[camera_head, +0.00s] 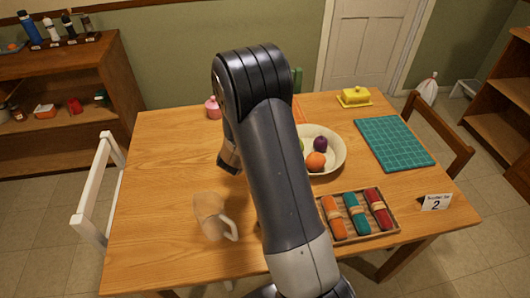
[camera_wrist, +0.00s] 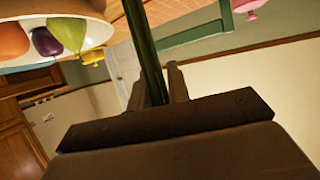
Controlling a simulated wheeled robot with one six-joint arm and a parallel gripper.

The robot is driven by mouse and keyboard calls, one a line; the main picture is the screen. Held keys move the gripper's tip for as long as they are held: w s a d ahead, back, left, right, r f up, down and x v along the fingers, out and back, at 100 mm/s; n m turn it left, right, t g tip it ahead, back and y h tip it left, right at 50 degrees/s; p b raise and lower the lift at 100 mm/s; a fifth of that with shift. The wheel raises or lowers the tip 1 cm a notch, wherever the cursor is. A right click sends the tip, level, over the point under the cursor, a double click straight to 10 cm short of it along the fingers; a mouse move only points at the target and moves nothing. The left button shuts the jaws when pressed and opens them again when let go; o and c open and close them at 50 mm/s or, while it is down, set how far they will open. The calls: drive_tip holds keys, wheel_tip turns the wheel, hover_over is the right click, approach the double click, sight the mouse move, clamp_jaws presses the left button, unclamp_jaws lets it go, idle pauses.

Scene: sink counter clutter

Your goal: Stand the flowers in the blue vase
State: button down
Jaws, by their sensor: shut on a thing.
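In the wrist view my gripper (camera_wrist: 157,88) is shut on a dark green stem (camera_wrist: 146,50), which runs up out of the top of the picture. The flower heads do not show. In the head view my arm covers the middle of the table, and only a dark part of its wrist end shows to the left of the arm; the fingertips and stem are hidden there. I cannot see the blue vase in either view; it may be behind my arm.
A see-through jug (camera_head: 210,215) stands at the front left of the table (camera_head: 160,150). A fruit bowl (camera_head: 337,150), pink pot (camera_head: 212,107), yellow butter dish (camera_head: 355,97), teal mat (camera_head: 393,143), tray of rolled cloths (camera_head: 341,236) and number card (camera_head: 437,202) surround my arm. The left side is mostly clear.

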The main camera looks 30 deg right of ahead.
drive_tip(key=shift+f, duration=3.45)
drive_tip(key=shift+f, duration=0.2)
drive_tip(key=c, duration=1.3)
unclamp_jaws()
drive_tip(key=shift+c, duration=0.2)
drive_tip(key=shift+r, duration=0.15)
